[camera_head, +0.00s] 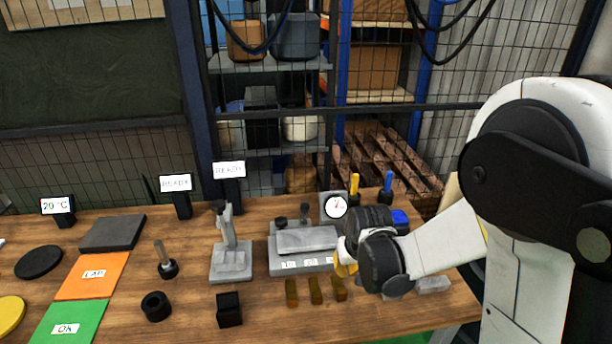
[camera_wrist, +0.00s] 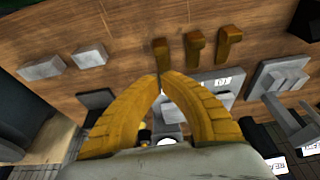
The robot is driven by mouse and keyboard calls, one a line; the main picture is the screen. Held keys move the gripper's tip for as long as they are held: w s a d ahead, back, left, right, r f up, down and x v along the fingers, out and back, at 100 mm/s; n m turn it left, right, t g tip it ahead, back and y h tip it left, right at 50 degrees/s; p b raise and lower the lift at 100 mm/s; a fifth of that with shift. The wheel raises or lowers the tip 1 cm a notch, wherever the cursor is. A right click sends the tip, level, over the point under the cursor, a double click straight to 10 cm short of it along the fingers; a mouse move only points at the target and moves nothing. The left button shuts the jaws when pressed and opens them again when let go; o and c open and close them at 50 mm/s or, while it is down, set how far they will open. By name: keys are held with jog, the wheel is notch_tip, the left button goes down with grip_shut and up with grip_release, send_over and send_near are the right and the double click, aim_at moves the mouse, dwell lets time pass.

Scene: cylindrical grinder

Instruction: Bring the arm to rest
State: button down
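My arm reaches in from the right in the head view and bends down over the right part of the wooden bench (camera_head: 190,275). My gripper (camera_head: 344,264) is mostly hidden behind my dark wrist there. In the wrist view its two yellow fingers (camera_wrist: 160,78) curve together and their tips meet. Nothing shows between them. The fingers are above the bench, near three small brass-coloured blocks (camera_head: 315,290) that lie apart from them; these also show in the wrist view (camera_wrist: 194,47).
A grey fixture with labelled slots (camera_head: 290,266), a dial gauge (camera_head: 335,207) and a grey stand (camera_head: 231,264) are close to my wrist. A black ring (camera_head: 156,305) and black block (camera_head: 229,310) lie in front. Orange (camera_head: 92,277) and green (camera_head: 70,322) mats are left. Wire fencing stands behind.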

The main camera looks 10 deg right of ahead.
jog(key=s+r+t, duration=0.3)
jog(key=s+r, duration=1.3)
jog(key=s, duration=0.2)
jog(key=shift+s+r+b, duration=0.15)
jog(key=shift+s+b, duration=0.05)
jog(key=shift+b, duration=0.2)
